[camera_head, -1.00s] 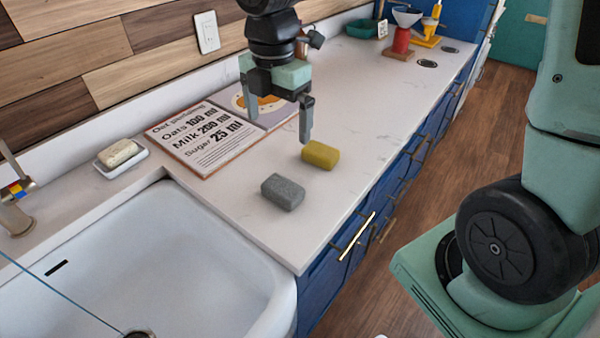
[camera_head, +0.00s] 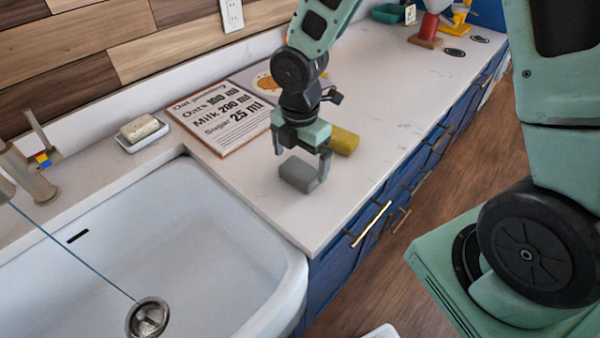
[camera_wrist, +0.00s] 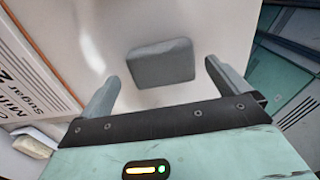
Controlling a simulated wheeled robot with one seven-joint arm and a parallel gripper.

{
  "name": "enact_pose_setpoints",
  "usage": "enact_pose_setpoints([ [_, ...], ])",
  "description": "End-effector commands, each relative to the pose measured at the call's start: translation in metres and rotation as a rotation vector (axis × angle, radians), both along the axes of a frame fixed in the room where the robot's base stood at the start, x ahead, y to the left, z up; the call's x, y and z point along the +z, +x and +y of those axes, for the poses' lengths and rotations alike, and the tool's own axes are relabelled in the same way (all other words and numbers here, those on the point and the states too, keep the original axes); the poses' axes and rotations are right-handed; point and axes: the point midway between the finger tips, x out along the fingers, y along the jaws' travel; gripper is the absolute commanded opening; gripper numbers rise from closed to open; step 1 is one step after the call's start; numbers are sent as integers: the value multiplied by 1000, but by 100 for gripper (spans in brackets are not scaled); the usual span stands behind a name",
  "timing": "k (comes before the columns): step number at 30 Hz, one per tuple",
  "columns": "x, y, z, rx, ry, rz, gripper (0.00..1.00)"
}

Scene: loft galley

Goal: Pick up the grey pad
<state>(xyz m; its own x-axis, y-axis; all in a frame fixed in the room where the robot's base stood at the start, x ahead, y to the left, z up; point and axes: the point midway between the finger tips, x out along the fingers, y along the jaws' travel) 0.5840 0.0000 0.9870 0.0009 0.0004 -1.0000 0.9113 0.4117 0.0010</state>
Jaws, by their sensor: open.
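The grey pad (camera_head: 298,175) lies on the white counter near its front edge, to the right of the sink. My gripper (camera_head: 301,166) is open and low over the counter at the pad, its fingers overlapping the pad's ends in the head view. In the wrist view, the pad (camera_wrist: 161,63) lies beyond and between the open fingertips (camera_wrist: 160,80), with nothing held. Whether a finger touches the pad cannot be told.
A yellow pad (camera_head: 344,141) lies just behind my gripper. A recipe board (camera_head: 222,125) lies on the counter to the left. The sink (camera_head: 190,240) is at front left, with a soap dish (camera_head: 143,143) behind it.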

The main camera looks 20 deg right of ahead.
Motion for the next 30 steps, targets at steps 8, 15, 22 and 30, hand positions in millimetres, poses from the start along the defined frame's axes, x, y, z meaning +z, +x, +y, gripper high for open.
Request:
enact_pose_setpoints([
  [8, -32, -4, 1, 0, -1, 2, 100],
  [15, -33, -3, 1, 0, 0, 1, 100],
  [22, -33, -3, 1, 0, 0, 1, 58],
  [30, -28, -3, 1, -1, 0, -1, 58],
])
